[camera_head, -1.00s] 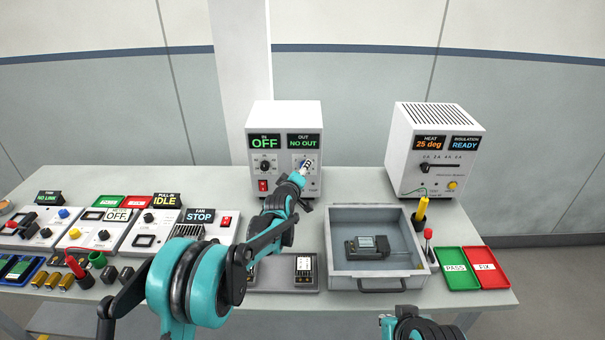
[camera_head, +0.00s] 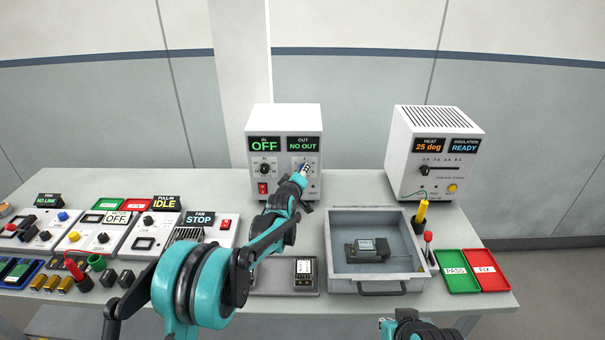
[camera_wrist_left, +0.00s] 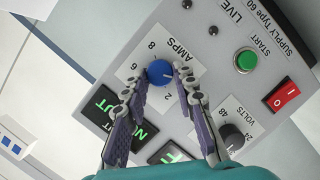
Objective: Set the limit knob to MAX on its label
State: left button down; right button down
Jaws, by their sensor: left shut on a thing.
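The blue knob (camera_wrist_left: 160,72) sits on the front of the white power supply (camera_head: 284,120), on a label reading AMPS with numbers around it. A small pale mark shows on the knob; I cannot tell exactly which number it points at. I can read no word MAX on this label. My left gripper (camera_wrist_left: 158,80) is shut on the blue knob, one finger on each side. In the head view, the left gripper (camera_head: 304,172) hides most of the knob at the supply's right side. The supply's displays read OFF and NO OUT.
A black VOLTS knob (camera_wrist_left: 231,136), a red rocker switch (camera_wrist_left: 285,95) and a green START button (camera_wrist_left: 246,60) share the panel. A grey drawer-like tray (camera_head: 376,273) stands in front, right of my left arm. An insulation tester (camera_head: 436,150) stands at the right.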

pick_arm(q)
jog(key=shift+d+r+m+g+y+p, duration=0.15)
jog(key=shift+m+y+p, duration=0.7)
jog(key=shift+m, duration=1.25)
jog(key=shift+d+f+m+g+y+p, duration=0.15)
jog(key=shift+d+m+y+p, duration=0.15)
jog(key=shift+m+y, duration=1.45)
jog(key=shift+r+m+h, duration=0.1)
jog(key=shift+m+h, duration=0.3)
jog(key=shift+m, duration=0.05)
jog(key=c, duration=1.2)
grip_release()
jog(key=v, duration=1.2)
